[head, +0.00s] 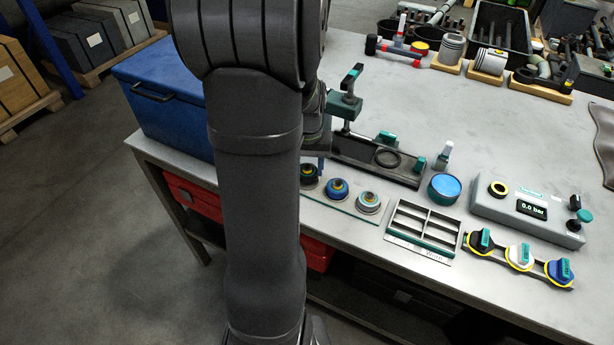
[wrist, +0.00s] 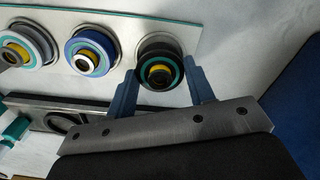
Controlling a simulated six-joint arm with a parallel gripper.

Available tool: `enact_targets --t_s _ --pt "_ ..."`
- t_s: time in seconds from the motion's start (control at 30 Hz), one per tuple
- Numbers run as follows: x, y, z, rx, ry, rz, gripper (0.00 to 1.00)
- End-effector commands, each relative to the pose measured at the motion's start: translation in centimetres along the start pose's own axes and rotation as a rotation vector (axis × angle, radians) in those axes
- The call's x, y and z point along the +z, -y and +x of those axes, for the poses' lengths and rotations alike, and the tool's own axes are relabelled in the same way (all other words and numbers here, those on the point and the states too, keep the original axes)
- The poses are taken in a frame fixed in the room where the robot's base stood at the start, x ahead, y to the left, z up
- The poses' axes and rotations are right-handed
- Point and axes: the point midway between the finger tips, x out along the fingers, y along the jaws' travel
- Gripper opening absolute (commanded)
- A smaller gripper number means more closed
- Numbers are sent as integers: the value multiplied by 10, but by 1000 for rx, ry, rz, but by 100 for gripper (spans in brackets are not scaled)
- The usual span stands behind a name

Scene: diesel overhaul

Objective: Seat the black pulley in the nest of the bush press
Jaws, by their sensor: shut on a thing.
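The black pulley (wrist: 158,48), with a teal ring and yellow centre, is at the end of the pulley plate in the wrist view. It shows partly beside my arm in the head view (head: 309,172). My gripper (wrist: 161,68) is shut on it, one blue finger on each side. I cannot tell whether the pulley is clear of the plate. The bush press (head: 352,150) has a dark base and a teal head on a post. Its round nest (head: 388,160) looks empty. The press base is partly hidden behind my gripper in the wrist view (wrist: 90,104).
The blue pulley (head: 338,188) and the white-grey pulley (head: 368,202) stand on the same plate (head: 341,207). A blue round tin (head: 444,187) and a slotted tray (head: 422,245) lie to the right. A blue box (head: 170,115) stands at the left.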

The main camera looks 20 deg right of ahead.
Motion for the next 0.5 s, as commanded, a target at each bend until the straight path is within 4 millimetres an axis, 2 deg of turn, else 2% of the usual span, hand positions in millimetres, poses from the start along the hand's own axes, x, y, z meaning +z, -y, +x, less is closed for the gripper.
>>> enact_targets --t_s 0.5 --pt "0 0 -29 0 -2 0 26"
